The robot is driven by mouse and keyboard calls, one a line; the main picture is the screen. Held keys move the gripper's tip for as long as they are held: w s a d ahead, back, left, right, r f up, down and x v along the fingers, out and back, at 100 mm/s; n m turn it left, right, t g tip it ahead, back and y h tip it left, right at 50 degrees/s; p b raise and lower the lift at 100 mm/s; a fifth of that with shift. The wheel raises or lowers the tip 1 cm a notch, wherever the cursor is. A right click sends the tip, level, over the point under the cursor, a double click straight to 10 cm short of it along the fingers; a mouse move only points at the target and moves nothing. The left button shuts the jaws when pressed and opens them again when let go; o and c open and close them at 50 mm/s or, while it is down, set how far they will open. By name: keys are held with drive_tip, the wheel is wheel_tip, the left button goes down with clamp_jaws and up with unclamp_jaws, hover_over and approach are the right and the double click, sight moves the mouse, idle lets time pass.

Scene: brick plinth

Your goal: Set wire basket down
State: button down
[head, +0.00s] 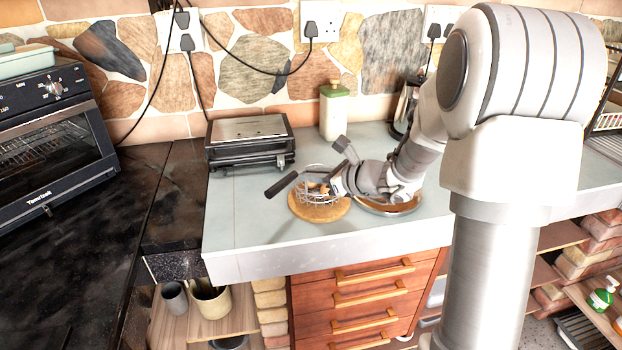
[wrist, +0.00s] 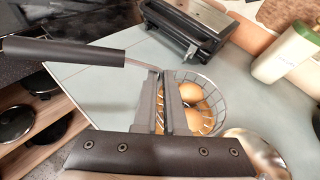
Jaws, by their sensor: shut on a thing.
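The wire basket (head: 308,196) is a small round mesh bowl with a long dark handle that points left. It holds brown eggs, seen in the wrist view (wrist: 189,92). The basket is upright over a round tan mat (head: 322,212) on the pale counter; I cannot tell whether it touches the mat. My gripper (head: 338,184) is shut on the basket at its rim or handle root. In the wrist view the fingers (wrist: 168,95) hide the near left side of the basket, and the black handle reaches out left.
A dark press grill (head: 250,142) stands behind left. A green-lidded container (head: 333,110) stands at the back. A shiny round pan or plate (head: 390,208) lies right of the mat, under my arm. The counter's front edge is close. Counter left of the mat is clear.

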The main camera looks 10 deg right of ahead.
drive_tip(key=shift+f, duration=0.15)
drive_tip(key=shift+f, duration=0.15)
drive_tip(key=c, duration=1)
unclamp_jaws()
drive_tip(key=p+v, duration=0.1)
drive_tip(key=v, duration=1.1)
drive_tip(key=shift+r, duration=0.25)
